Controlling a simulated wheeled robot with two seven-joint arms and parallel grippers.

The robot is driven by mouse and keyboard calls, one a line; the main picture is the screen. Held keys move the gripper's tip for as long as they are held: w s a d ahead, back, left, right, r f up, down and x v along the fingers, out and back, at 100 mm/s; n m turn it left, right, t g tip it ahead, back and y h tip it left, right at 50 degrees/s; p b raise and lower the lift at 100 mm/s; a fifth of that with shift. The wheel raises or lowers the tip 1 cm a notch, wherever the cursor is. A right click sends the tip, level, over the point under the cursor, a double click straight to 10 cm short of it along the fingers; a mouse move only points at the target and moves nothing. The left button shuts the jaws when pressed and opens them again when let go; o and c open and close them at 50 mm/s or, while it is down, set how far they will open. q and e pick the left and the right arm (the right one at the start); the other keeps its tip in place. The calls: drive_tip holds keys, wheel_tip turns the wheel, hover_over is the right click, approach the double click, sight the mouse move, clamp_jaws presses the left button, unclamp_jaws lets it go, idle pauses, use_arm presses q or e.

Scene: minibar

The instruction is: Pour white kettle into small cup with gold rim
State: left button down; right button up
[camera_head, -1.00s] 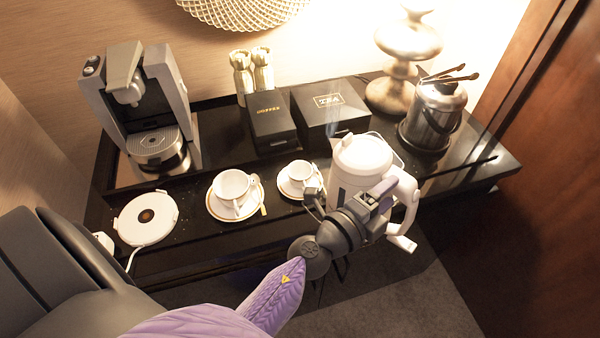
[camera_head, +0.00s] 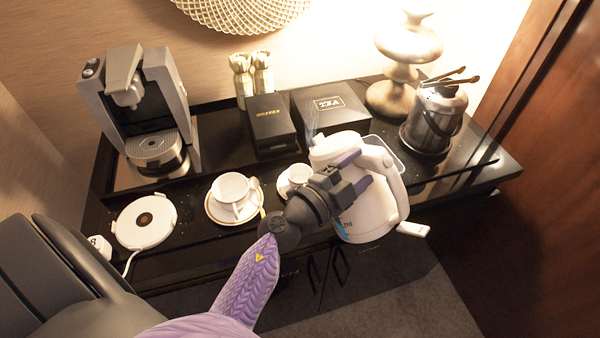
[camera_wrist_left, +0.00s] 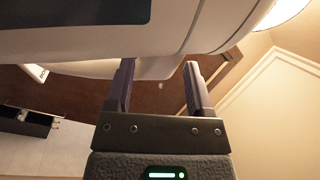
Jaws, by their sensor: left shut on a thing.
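The white kettle (camera_head: 372,212) is held above the front right of the counter, tilted to the left. Its spout end points left, near the right-hand cup. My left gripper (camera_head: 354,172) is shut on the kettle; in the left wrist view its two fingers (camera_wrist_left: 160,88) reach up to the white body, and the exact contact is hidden. The smaller cup (camera_head: 294,174) stands upright on a saucer, partly hidden behind my gripper. A larger white cup (camera_head: 230,188) with a spoon stands on a gold-rimmed saucer (camera_head: 214,211) to its left. My right gripper is not in view.
A white kettle base (camera_head: 128,226) lies at the front left. A coffee machine (camera_head: 146,120) stands behind it. Coffee box (camera_head: 270,122), tea box (camera_head: 330,104), lamp (camera_head: 400,70) and steel bucket (camera_head: 434,118) with tongs line the back.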

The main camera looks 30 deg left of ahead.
use_arm(q)
drive_tip(key=shift+w+a+r+n+b, duration=0.15)
drive_tip(key=shift+a+n+b, duration=0.3)
drive_tip(key=shift+a+n, duration=0.35)
drive_tip(key=shift+w+a+f+n+b, duration=0.1)
drive_tip(key=shift+a+f+n+b, duration=0.1)
drive_tip(key=shift+a+n+b, duration=0.25)
drive_tip(key=shift+r, duration=0.1)
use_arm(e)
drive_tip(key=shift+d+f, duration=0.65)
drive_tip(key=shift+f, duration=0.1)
use_arm(q)
drive_tip(key=shift+a+n, duration=0.15)
drive_tip(key=shift+n, duration=0.3)
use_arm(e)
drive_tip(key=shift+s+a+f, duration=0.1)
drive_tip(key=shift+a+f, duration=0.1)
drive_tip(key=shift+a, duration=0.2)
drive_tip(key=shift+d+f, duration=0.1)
use_arm(q)
drive_tip(key=shift+a, duration=0.1)
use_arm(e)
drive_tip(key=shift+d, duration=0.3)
use_arm(q)
drive_tip(key=shift+w+a+f+n+t+y+b, duration=0.1)
drive_tip(key=shift+a+f+n+t+y+b, duration=0.1)
drive_tip(key=shift+a+n+t+y+b, duration=0.15)
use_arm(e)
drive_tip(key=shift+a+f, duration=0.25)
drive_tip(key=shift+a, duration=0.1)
